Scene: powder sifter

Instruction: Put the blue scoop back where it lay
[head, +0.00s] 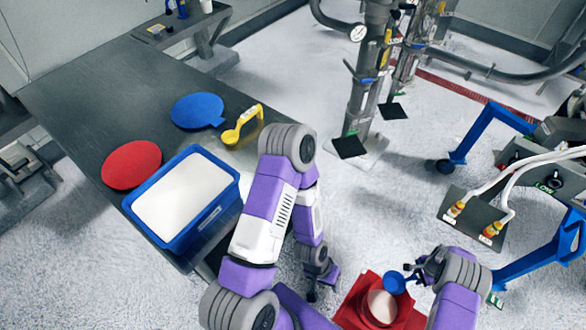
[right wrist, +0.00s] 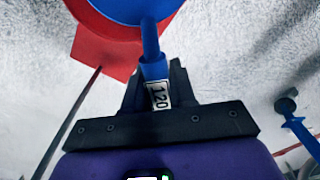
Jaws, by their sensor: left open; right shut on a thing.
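The blue scoop (head: 394,283) is held in my right gripper (head: 417,277), which is shut on its handle. In the right wrist view the scoop's handle (right wrist: 151,42) runs up from between the fingers to a round blue bowl, and a label reading 120 shows at the jaws. The bowl is over or beside the red container (head: 350,310) with pale powder in it; I cannot tell the gap. My left gripper (head: 322,288) is open and empty, hanging off the table's right side. The top of the scoop's bowl is cut off in the wrist view.
The dark table (head: 85,95) carries a blue bin (head: 170,238) of white powder, a red disc (head: 131,165), a blue disc (head: 197,110) and a yellow scoop (head: 231,136). Grey pipework (head: 362,100) stands behind. A blue-legged frame (head: 535,268) is at right.

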